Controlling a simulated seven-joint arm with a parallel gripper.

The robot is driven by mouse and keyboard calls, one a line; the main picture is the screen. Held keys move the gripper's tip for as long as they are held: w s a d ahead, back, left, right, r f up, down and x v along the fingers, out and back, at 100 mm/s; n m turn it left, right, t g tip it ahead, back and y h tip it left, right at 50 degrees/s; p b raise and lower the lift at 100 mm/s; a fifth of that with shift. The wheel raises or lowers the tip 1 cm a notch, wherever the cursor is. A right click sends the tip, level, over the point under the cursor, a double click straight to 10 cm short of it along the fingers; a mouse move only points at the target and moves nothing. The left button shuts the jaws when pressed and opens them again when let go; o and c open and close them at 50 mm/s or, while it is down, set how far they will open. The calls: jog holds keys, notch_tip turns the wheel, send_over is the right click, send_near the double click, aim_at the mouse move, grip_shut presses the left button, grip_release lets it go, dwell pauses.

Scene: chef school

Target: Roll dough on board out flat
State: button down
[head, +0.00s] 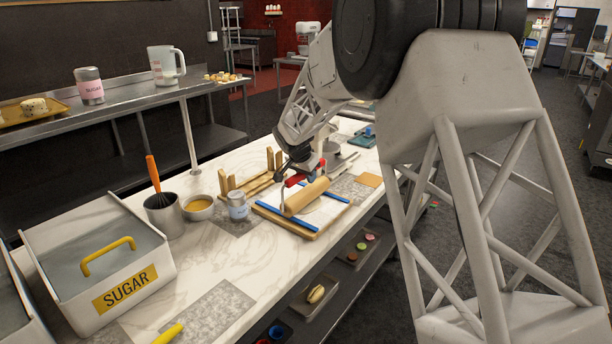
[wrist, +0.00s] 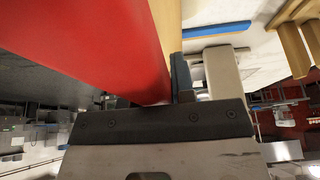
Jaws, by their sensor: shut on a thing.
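The wooden board (head: 285,227) lies on the marble counter, with blue strips (head: 335,195) along its edges. A wooden rolling pin (head: 309,196) lies slantwise over the board.
A labelled jar (head: 237,207), a bowl of yellow liquid (head: 199,207) and a metal pot (head: 163,215) with an orange-handled whisk stand left of the board. A wooden rack (head: 250,185) stands behind it. The sugar bin (head: 95,265) is front left. The counter's near middle is largely clear.

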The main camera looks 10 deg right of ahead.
jog(key=shift+s+d, duration=0.1)
jog(key=shift+s+d, duration=0.6)
jog(key=shift+r, duration=0.15)
dwell(0.3)
notch_tip(320, 180, up, 7)
dwell(1.0)
